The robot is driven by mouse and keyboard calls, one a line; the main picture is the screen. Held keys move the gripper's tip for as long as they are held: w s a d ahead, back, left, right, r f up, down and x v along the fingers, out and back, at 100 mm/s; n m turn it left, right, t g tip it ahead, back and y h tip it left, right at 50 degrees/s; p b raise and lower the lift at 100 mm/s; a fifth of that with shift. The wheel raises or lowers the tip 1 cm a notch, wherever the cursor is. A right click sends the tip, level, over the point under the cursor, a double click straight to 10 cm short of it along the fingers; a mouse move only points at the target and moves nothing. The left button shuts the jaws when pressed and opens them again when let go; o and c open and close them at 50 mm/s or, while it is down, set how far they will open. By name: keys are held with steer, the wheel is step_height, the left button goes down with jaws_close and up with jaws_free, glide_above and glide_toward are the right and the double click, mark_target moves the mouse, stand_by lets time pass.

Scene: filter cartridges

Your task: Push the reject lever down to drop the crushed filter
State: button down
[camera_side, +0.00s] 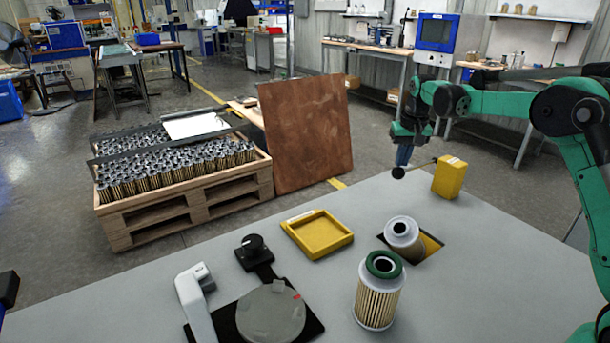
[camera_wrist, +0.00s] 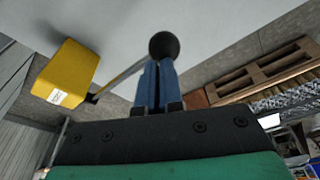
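The reject lever is a thin rod with a black ball knob (camera_side: 398,172), reaching left from a yellow box (camera_side: 448,177). In the side view the knob sits slightly lower in the picture than the rod's box end. My gripper (camera_side: 404,160) points down with its blue fingers just above the knob. In the wrist view the fingers of my gripper (camera_wrist: 155,75) are together, with the knob (camera_wrist: 164,45) at their tips; contact is unclear. A pale filter (camera_side: 404,235) leans in a yellow-and-dark opening in the grey table; I cannot tell whether it is crushed.
A green-topped filter (camera_side: 378,290) stands in front of the opening. A yellow tray (camera_side: 317,234) lies to its left. A round grey plate (camera_side: 271,312) and white device (camera_side: 195,302) are front left. A pallet crate (camera_side: 185,213) of filters stands beyond the table.

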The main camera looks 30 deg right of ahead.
mark_target(398, 170)
steer(key=shift+f, duration=0.35)
steer(key=shift+w+a+f, duration=0.1)
steer(key=shift+a+f, duration=0.05)
steer(key=shift+f, duration=0.55)
steer(key=shift+a+f, duration=0.15)
steer(key=shift+f, duration=0.55)
stand_by(1.1)
step_height(398, 170, up, 11)
stand_by(1.0)
steer(key=s+a+r+n+t, duration=0.1)
steer(key=s+a+r+n, duration=0.15)
steer(key=a, duration=0.45)
steer(key=s+a+f+n+t+y, duration=0.1)
steer(key=s+a+f+n+t, duration=0.2)
steer(key=s+a, duration=0.9)
step_height(398, 170, down, 3)
steer(key=s+t, duration=0.1)
steer(key=s, duration=0.1)
steer(key=shift+s+a+f, duration=0.2)
steer(key=shift+s+a, duration=0.05)
steer(key=shift+s, duration=0.15)
